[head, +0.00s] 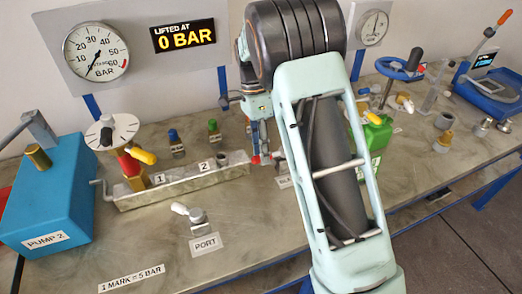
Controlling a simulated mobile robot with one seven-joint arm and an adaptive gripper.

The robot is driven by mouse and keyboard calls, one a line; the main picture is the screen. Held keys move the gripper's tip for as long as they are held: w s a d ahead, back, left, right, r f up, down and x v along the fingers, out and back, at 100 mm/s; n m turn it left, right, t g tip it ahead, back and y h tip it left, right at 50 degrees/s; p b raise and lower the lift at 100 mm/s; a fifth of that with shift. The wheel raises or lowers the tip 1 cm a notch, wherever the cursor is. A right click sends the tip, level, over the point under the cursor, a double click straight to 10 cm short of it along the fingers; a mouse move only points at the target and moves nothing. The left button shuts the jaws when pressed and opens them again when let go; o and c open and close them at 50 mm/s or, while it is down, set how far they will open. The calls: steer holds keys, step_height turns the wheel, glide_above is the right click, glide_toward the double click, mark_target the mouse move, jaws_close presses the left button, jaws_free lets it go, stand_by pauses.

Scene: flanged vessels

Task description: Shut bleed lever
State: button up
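No lever in the head view carries a readable "bleed" label. A yellow-handled lever (141,155) juts right from the red and brass fitting below a round white dial. A white-handled lever (187,211) lies on a metal fitting behind the PORT label (206,244). Another yellow-tipped lever (372,118) shows by the green container, partly behind my arm. My gripper (264,157) points down over the bench behind the metal block, right of the fitting marked 2. It is small and partly covered by my arm, so its opening is unclear. I see nothing held in it.
The blue PUMP 2 box (48,195) stands at the left. A metal block (180,186) with a side crank crosses the bench. Blue and green knobs (212,127) stand behind it. The green container (377,138) and a blue wheel (400,67) are at right. The front bench is mostly clear.

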steer(key=v, duration=1.1)
steer(key=shift+w+r, duration=0.15)
steer(key=shift+r, duration=0.25)
